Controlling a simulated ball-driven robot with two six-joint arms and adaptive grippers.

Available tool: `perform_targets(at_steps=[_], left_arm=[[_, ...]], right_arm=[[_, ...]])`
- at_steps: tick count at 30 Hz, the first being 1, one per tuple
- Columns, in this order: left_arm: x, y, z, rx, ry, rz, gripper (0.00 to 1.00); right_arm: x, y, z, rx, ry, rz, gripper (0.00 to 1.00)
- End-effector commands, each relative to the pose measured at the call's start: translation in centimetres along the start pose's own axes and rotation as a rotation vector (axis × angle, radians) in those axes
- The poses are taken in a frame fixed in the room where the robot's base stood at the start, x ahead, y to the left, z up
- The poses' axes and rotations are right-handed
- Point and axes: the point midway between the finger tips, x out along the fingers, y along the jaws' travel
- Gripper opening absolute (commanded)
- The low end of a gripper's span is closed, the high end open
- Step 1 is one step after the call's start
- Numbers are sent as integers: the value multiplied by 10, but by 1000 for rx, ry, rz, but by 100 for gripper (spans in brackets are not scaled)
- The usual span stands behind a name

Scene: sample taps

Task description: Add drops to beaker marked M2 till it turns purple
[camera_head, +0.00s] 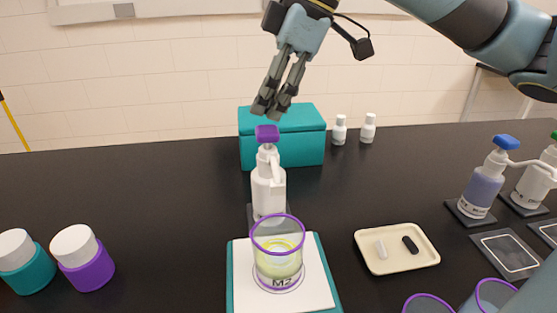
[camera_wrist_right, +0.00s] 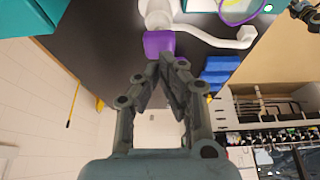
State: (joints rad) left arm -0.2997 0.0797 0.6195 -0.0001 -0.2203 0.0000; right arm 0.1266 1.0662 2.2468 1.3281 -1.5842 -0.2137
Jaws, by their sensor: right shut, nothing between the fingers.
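The beaker marked M2 (camera_head: 278,262) stands upright on a white sheet over a teal board, with pale yellow liquid inside and a purple rim. Behind it stands a white pump bottle (camera_head: 268,190) with a purple pump head (camera_head: 267,134); its spout points toward the beaker. My right gripper (camera_head: 268,110) is shut and empty just above the purple head, fingers pointing down. In the right wrist view the purple head (camera_wrist_right: 159,44) lies just beyond the fingertips (camera_wrist_right: 167,58); I cannot tell whether they touch. My left gripper is not in view.
A teal box (camera_head: 300,135) stands behind the bottle. A cream tray (camera_head: 397,262) with two small bars lies right of the beaker. A blue-headed pump bottle (camera_head: 481,185) stands at right. Two lidded jars (camera_head: 85,262) stand at left.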

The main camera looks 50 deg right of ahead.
Motion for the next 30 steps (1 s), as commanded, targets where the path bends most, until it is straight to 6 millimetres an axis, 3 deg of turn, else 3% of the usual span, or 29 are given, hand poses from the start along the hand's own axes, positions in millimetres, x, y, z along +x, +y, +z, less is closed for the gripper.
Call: perform_targets(at_steps=[11, 30], left_arm=[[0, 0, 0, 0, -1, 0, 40], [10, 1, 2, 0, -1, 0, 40]], right_arm=[[1, 0, 0, 0, 0, 0, 0], [21, 0, 9, 0, 0, -1, 0]])
